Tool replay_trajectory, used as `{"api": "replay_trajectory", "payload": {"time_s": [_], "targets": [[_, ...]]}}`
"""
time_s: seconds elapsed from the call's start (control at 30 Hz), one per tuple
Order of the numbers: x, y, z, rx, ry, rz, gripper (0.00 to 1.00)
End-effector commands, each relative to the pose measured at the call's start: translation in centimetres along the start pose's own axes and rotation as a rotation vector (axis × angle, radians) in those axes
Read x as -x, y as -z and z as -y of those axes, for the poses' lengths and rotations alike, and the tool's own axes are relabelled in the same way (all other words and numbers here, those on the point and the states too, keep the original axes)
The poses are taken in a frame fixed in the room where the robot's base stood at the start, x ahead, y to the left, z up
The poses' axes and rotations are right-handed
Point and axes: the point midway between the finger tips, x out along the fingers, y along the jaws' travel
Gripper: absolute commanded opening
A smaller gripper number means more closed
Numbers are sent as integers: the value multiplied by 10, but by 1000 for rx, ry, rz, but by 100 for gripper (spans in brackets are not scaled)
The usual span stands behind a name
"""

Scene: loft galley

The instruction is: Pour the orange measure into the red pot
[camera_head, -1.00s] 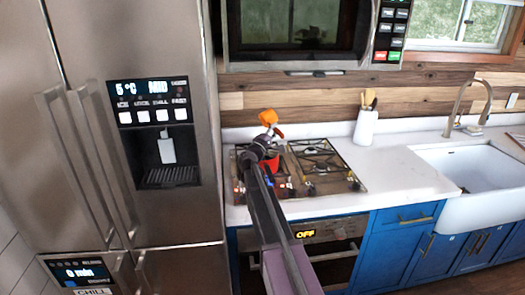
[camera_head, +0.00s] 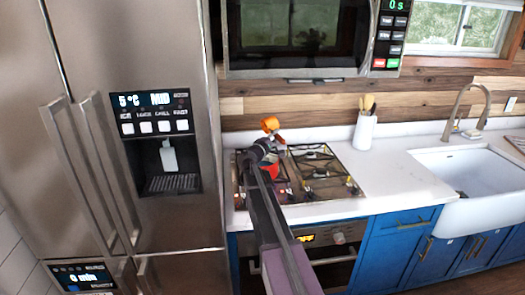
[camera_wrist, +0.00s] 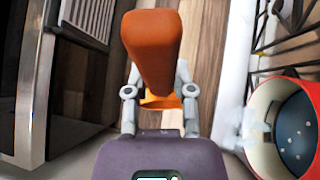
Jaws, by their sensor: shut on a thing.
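My gripper (camera_wrist: 162,92) is shut on the orange measure (camera_wrist: 152,45), which sits between the two fingers in the wrist view. In the head view the orange measure (camera_head: 270,124) is held up above the hob. The red pot (camera_wrist: 258,100) is at the right edge of the wrist view, apart from the measure. Its dark inside shows several small pale specks, and a pale blurred patch lies at its left rim. In the head view the red pot (camera_head: 271,171) stands on the hob, partly hidden by my arm. I cannot see into the measure.
The gas hob (camera_head: 325,180) has bare grates to the right. The fridge (camera_head: 160,50) is close on the left, and the microwave (camera_head: 300,72) hangs above. The sink (camera_head: 480,180) is far right.

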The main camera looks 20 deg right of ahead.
Motion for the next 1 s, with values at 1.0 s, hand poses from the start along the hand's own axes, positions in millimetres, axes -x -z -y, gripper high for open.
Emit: {"api": "replay_trajectory", "payload": {"time_s": [1.0], "targets": [[-3, -2, -2, -34, 78, 1, 0]]}}
